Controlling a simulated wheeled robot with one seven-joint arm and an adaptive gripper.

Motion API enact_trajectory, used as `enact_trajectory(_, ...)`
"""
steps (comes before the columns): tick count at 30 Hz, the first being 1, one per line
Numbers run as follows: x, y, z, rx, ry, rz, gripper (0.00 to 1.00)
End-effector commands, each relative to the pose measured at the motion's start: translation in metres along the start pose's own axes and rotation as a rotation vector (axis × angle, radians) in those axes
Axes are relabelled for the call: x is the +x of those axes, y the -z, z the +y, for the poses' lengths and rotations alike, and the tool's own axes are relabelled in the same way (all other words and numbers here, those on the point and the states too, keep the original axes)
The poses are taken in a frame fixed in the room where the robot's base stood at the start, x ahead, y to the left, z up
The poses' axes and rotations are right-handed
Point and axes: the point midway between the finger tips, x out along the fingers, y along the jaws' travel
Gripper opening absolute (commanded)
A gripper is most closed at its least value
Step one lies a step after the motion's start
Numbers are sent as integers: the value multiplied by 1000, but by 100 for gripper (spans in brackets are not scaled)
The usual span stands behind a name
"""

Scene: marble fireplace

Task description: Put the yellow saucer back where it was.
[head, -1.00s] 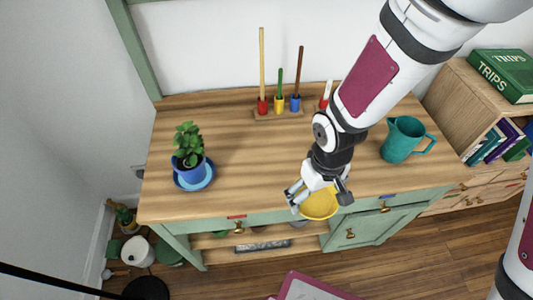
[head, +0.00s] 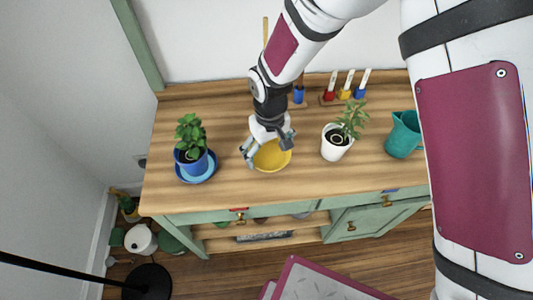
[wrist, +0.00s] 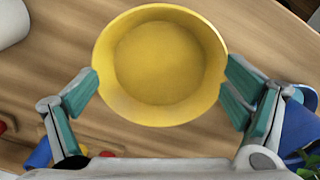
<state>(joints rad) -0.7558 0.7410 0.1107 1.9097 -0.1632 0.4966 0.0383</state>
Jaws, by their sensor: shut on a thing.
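The yellow saucer (head: 272,156) is a round shallow dish, held over the middle of the wooden cabinet top. My gripper (head: 268,150) is shut on it; in the wrist view the teal-padded fingers of my gripper (wrist: 160,92) press on opposite sides of the rim of the saucer (wrist: 158,62). The saucer looks empty and about level. I cannot tell its exact height above the wood. A white pot with a plant (head: 336,142) stands to its right, and a blue pot with a plant (head: 192,158) stands on a blue saucer (head: 206,172) to its left.
A teal jug (head: 403,136) stands farther right on the cabinet top (head: 225,194). Small coloured holders with upright sticks (head: 345,94) stand along the back. Bare wood lies between the blue and white pots.

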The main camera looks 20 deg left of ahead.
Motion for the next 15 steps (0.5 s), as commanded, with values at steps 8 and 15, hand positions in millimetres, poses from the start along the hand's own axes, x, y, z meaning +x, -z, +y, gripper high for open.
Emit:
enact_trajectory(8, 10, 12, -2, 0, 0, -5, 47)
enact_trajectory(15, 37, 12, -2, 0, 0, -2, 47)
